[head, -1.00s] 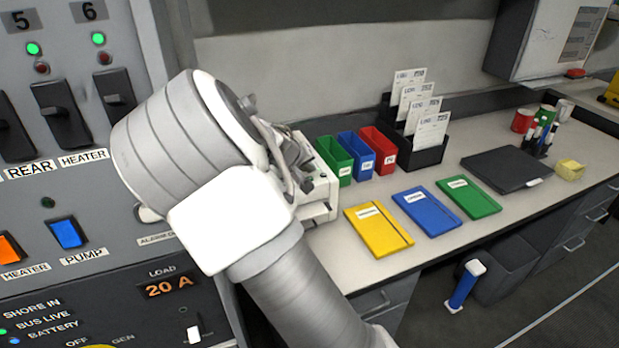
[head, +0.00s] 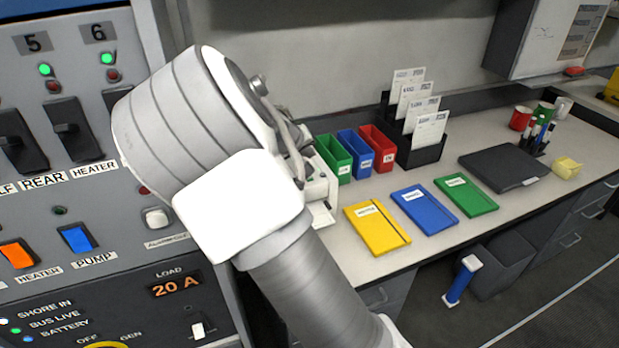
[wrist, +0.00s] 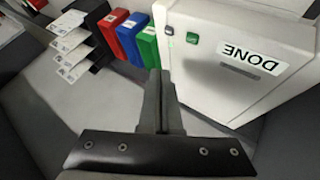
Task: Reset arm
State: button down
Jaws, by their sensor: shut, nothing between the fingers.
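My gripper (wrist: 160,100) shows in the wrist view with its two dark fingers together and nothing between them. It points at the space over the desk (wrist: 88,108), beside a white box (wrist: 245,55) marked DONE. The fingertips appear close to the box's near left edge, but I cannot tell whether they touch it. In the head view my arm's white and grey wrist links fill the middle and hide the gripper.
A switch panel (head: 85,190) stands close at left. On the desk are green (head: 334,158), blue (head: 356,153) and red (head: 378,148) bins, a card rack (head: 425,152), and yellow (head: 377,228), blue (head: 425,210) and green (head: 466,196) notebooks. A black folder (head: 503,166) lies farther right.

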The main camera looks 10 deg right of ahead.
jog(key=shift+s, duration=0.1)
jog(key=shift+s+d+r, duration=0.15)
jog(key=shift+s+d, duration=0.1)
jog(key=shift+s, duration=0.05)
jog(key=s+r+y+p, duration=0.1)
jog(key=s+r, duration=0.4)
jog(key=s, duration=0.7)
jog(key=s+r+m+g+y+p, duration=0.1)
jog(key=s+r, duration=0.4)
jog(key=s, duration=0.7)
jog(key=s+r+y+p, duration=0.2)
jog(key=s+r, duration=0.3)
jog(key=s, duration=0.7)
jog(key=shift+s+r+m+g+y, duration=0.3)
jog(key=shift+g+y, duration=0.1)
jog(key=shift+y, duration=0.4)
dwell(2.8)
